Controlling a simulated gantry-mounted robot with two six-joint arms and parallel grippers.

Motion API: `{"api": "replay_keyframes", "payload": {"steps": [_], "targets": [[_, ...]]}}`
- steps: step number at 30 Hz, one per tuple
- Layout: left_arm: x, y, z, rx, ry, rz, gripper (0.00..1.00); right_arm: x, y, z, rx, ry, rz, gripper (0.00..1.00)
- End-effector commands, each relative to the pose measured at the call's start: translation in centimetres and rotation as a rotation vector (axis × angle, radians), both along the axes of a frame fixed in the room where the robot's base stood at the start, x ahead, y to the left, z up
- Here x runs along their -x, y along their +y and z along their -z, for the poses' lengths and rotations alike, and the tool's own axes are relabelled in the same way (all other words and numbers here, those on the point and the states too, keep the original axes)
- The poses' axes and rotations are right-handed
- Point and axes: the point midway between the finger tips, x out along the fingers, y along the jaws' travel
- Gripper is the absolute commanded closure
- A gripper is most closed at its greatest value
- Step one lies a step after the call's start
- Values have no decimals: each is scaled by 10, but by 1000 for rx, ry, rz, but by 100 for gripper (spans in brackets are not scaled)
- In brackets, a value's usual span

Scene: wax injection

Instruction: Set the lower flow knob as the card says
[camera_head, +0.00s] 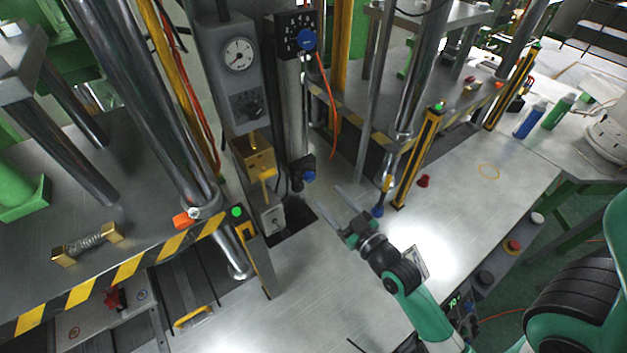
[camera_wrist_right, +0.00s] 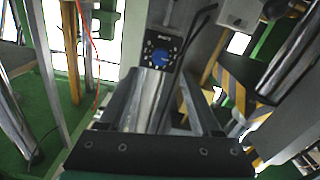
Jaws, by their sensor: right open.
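The lower blue knob (camera_head: 308,176) sits low on the dark column, on a small black mount. The upper blue knob (camera_head: 306,40) is on a black dial panel with white marks. My right gripper (camera_head: 332,202) is open and empty, its two fingers pointing up-left toward the lower knob and a little apart from it. In the right wrist view a blue knob (camera_wrist_right: 160,57) stands on a black marked plate beyond the gripper; I cannot tell which knob it is. I cannot make out the card's text. My left gripper is not in view.
A pressure gauge (camera_head: 238,54) and brass block (camera_head: 254,154) stand left of the knobs. A striped post (camera_head: 417,158) and steel columns stand to the right. An orange cable (camera_head: 331,105) hangs beside the column. The steel table (camera_head: 310,290) in front is mostly clear.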

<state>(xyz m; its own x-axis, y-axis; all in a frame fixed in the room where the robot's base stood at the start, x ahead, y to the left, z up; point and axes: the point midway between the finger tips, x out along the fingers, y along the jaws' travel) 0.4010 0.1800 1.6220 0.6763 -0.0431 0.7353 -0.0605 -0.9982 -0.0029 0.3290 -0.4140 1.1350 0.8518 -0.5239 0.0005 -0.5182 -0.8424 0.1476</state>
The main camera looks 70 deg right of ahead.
Motion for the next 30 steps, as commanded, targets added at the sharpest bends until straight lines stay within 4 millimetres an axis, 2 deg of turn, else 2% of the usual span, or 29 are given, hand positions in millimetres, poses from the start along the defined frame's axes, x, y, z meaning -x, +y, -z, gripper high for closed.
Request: {"api": "replay_keyframes", "payload": {"steps": [3, 9, 14, 21, 30], "targets": [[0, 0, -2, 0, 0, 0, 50, -25, -15, -2, 2, -3, 0, 35], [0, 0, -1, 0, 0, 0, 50, -57, -34, 0, 0, -1, -1, 35], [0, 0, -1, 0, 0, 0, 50, -67, -41, 0, 1, 1, -1, 35], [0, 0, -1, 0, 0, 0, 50, -67, -41, 0, 0, 1, -1, 35], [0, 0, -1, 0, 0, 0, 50, -67, -41, 0, 0, 0, -1, 89]]}}
